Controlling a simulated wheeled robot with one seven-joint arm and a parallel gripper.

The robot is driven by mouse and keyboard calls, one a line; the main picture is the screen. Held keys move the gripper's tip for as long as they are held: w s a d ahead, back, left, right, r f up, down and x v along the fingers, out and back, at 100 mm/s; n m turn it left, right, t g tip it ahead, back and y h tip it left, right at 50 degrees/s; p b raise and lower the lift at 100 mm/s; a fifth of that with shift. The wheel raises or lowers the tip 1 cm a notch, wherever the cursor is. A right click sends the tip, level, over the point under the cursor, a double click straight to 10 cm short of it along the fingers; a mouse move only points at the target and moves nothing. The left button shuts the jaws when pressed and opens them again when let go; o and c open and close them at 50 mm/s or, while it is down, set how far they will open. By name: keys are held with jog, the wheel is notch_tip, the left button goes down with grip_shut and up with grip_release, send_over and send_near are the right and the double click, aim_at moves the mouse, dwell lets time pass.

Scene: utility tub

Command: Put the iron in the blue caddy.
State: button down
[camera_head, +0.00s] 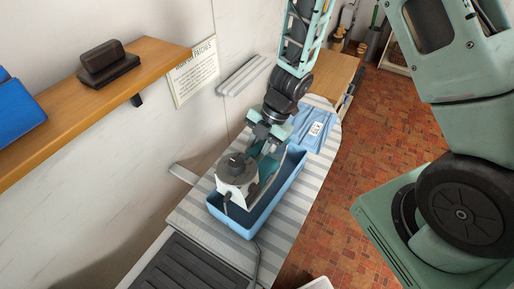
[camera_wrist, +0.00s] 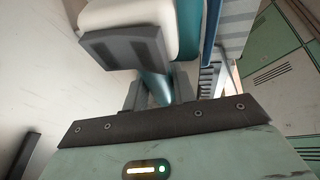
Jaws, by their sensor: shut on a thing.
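The iron (camera_head: 237,172) has a white and grey body with teal parts. My gripper (camera_head: 268,138) is shut on it, and in the wrist view the gripper fingers (camera_wrist: 158,88) close around its teal handle (camera_wrist: 154,88). The iron's pale body and grey end (camera_wrist: 125,46) fill the top of that view. The blue caddy (camera_head: 236,228) is a long open tub on the striped board. The iron overlaps the caddy's left side and opening in the head view; I cannot tell whether it touches the floor or wall. A blue wall edge (camera_wrist: 211,25) runs beside it in the wrist view.
The striped ironing board (camera_head: 291,205) carries the caddy. A folded light-blue cloth (camera_head: 316,128) with a white tag lies beyond it. A dark ribbed rest (camera_head: 190,268) is at the near end. A wooden shelf (camera_head: 150,58) juts from the left wall. The brick floor (camera_head: 350,190) is at right.

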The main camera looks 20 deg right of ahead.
aim_at(260, 165)
jog(key=shift+f+b, duration=4.3)
jog(key=shift+b, duration=0.25)
jog(key=shift+f+b, duration=0.3)
jog(key=shift+f, duration=0.15)
jog(key=c, duration=1.1)
grip_release()
jog(key=shift+o, duration=0.2)
jog(key=shift+d, duration=0.1)
jog(key=s+p+v, duration=0.1)
jog(key=p+v, duration=0.1)
jog(key=v, duration=1.5)
jog(key=shift+w+r, duration=0.2)
jog(key=shift+w, duration=0.25)
